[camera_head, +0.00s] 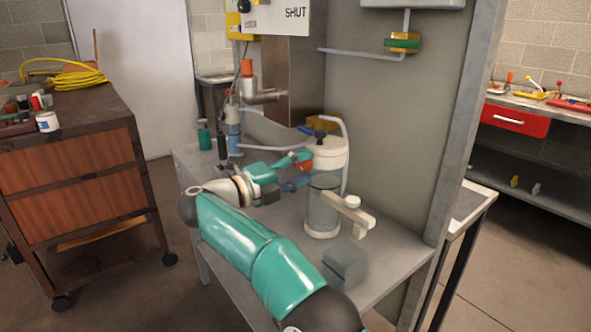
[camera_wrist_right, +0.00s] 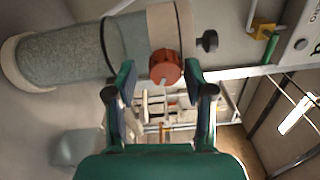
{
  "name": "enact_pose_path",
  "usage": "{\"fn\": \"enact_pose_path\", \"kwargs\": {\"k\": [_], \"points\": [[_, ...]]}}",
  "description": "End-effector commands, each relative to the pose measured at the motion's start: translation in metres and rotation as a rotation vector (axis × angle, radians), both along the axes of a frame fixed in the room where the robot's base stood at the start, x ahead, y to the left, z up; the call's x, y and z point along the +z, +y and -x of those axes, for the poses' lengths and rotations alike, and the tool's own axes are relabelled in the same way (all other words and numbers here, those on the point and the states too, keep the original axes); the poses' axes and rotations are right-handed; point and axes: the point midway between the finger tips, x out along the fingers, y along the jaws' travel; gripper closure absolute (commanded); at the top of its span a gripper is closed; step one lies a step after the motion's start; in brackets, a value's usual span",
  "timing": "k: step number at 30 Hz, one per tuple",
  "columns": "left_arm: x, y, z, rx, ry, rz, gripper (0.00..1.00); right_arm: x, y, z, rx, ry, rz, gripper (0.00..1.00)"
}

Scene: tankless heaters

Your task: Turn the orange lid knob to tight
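The orange lid knob (camera_wrist_right: 165,66) is on the side of the pale lid (camera_head: 328,152) of a canister with a grey-green body (camera_head: 321,208). The canister stands upright on the grey bench. The knob also shows in the head view (camera_head: 303,163), partly hidden by my fingers. My right gripper (camera_head: 292,172) is open beside the lid. In the right wrist view the gripper (camera_wrist_right: 160,75) has one fingertip on each side of the knob, with gaps visible; I cannot tell how deep the knob sits between them. My left gripper is not in view.
A beige lever-like part (camera_head: 347,214) and a grey block (camera_head: 345,262) are close to the canister on the bench (camera_head: 395,262). A hose (camera_head: 346,150) runs beside the lid. A grey panel (camera_head: 410,130) rises behind. Bottles (camera_head: 204,136) stand at the bench's far left.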

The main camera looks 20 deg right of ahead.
Motion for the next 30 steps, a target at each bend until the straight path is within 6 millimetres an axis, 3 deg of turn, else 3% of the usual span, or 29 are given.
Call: {"fn": "enact_pose_path", "kwargs": {"k": [11, 24, 30], "points": [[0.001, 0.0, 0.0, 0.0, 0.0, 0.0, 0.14, 0.002, 0.008, 0.002, 0.009, -0.004, 0.003, 0.45], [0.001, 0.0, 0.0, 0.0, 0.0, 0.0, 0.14, -0.002, 0.066, 0.023, 0.007, -0.002, 0.002, 0.45], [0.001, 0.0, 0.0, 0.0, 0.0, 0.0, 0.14, -0.002, 0.073, 0.027, 0.004, -0.002, 0.002, 0.45]]}}
